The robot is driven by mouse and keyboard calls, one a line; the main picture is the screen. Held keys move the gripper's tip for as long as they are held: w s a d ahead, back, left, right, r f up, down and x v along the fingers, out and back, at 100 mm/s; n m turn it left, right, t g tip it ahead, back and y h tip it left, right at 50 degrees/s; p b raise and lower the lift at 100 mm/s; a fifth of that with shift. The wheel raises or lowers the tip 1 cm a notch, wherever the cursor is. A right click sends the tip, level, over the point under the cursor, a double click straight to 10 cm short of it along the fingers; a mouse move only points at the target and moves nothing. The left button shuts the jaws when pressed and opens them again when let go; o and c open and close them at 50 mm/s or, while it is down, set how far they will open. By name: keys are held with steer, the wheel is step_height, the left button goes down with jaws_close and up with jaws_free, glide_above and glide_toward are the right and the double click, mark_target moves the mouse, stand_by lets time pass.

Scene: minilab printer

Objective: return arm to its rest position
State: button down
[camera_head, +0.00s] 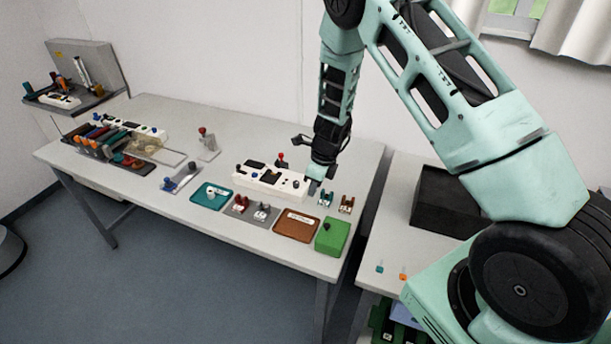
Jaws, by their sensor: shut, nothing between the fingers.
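My arm reaches in from the right and bends down over the right end of the white table (140,182). My gripper (314,186) points down at the table's right part, its fingers small and partly dark in the head view. It is shut and empty. It hangs close to the right end of a white device with dark parts (268,180) and left of two small stands (335,200). I cannot tell whether the fingertips touch anything.
A brown tray (290,232), a green box (331,236) and a teal tray (211,195) lie along the front edge. Tool racks (105,145) fill the left end. A black bin (440,202) stands on the right table. Space above the table is open.

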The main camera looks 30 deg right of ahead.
steer(key=shift+w+a+r+b, duration=0.1)
steer(key=shift+w+a+r, duration=0.2)
steer(key=shift+r, duration=0.3)
steer(key=shift+w+a+r+b, duration=0.15)
steer(key=shift+w+r, duration=0.25)
steer(key=shift+r, duration=0.2)
steer(key=shift+w+a+r+b, duration=0.1)
steer(key=shift+w+a+r, duration=0.2)
steer(key=shift+r, duration=0.3)
steer(key=s+a+r+n+g+y+b, duration=0.1)
steer(key=s+a+r+n+b, duration=0.3)
steer(key=s+a+n, duration=0.45)
steer(key=s+a+r+n+g+b, duration=0.1)
steer(key=s+a+r+n+b, duration=0.2)
steer(key=s+a+n, duration=0.55)
steer(key=s+a+n+h+b, duration=0.1)
steer(key=s+n+b, duration=0.4)
steer(key=s+n, duration=1.2)
steer(key=shift+a+r+n+t+h+b, duration=0.3)
steer(key=shift+r+n+h+b, duration=0.1)
steer(key=shift+n+h, duration=0.35)
